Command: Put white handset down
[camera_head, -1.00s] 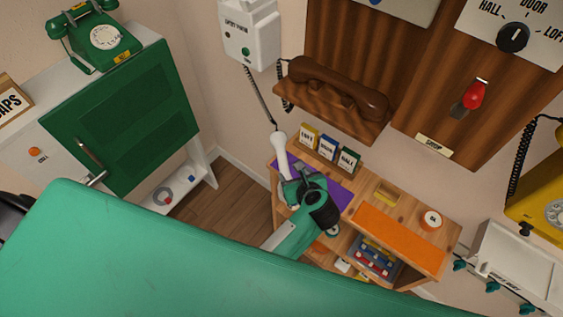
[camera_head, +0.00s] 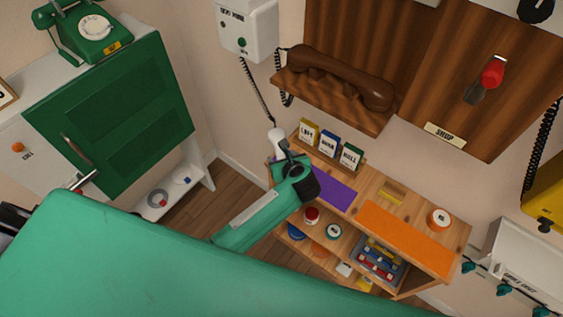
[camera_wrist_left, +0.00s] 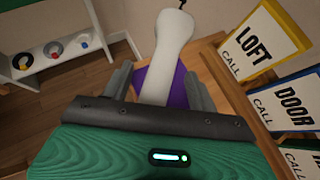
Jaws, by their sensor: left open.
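The white handset shows as a small rounded end (camera_head: 276,137) at the left end of the shelf top in the head view; my gripper hides the rest. In the left wrist view the handset (camera_wrist_left: 168,48) lies lengthwise over the purple mat (camera_wrist_left: 180,92). The mat (camera_head: 335,188) also shows in the head view. My left gripper (camera_head: 287,150) is at the shelf's left end. In the left wrist view my left gripper (camera_wrist_left: 160,88) is open, one finger on each side of the handset, with gaps visible. My right gripper is not in view.
Call cards (camera_head: 328,145) stand close to the right of my gripper. A brown handset (camera_head: 340,78) rests on a wall ledge above. An orange mat (camera_head: 405,238) lies further right. A white wall box (camera_head: 247,30) has a dark cord hanging toward the handset. A green cabinet (camera_head: 110,115) stands left.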

